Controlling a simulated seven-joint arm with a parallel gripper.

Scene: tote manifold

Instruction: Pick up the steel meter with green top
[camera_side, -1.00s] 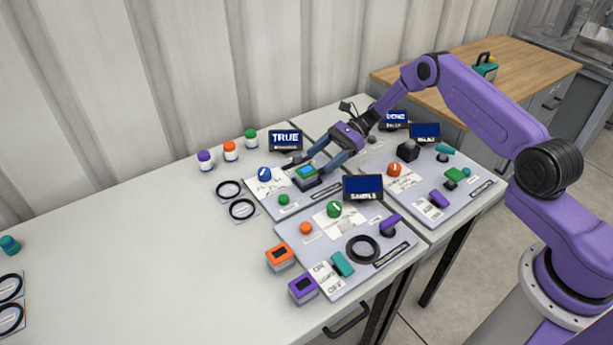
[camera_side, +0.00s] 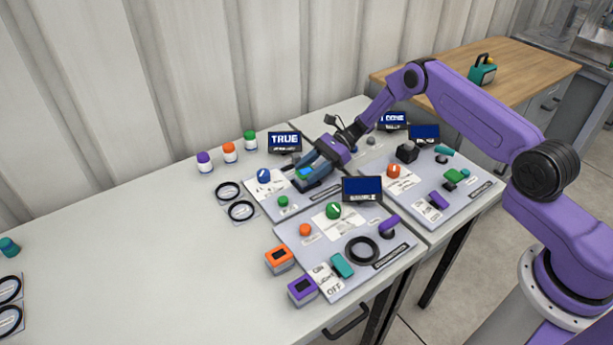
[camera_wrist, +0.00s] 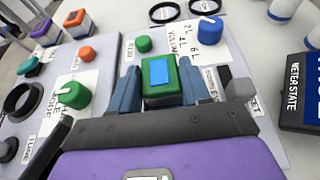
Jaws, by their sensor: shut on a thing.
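The steel meter with green top (camera_wrist: 161,80) has a small blue screen and stands on the back-left grey panel. In the wrist view it sits between the two blue-grey fingers of my gripper (camera_wrist: 158,90), which are shut on its sides. In the side view my gripper (camera_side: 307,174) reaches down onto the meter from the upper right. The fingers hide most of the meter there, leaving a bit of its blue screen (camera_side: 304,172) showing. I cannot tell whether the meter touches the panel.
A blue knob (camera_side: 264,176), a green button (camera_side: 283,201) and a "TRUE" display (camera_side: 285,142) surround the meter. Another display (camera_side: 362,189) stands close at right. Orange (camera_side: 279,260) and purple (camera_side: 303,290) meters stand in front. The table's left middle is clear.

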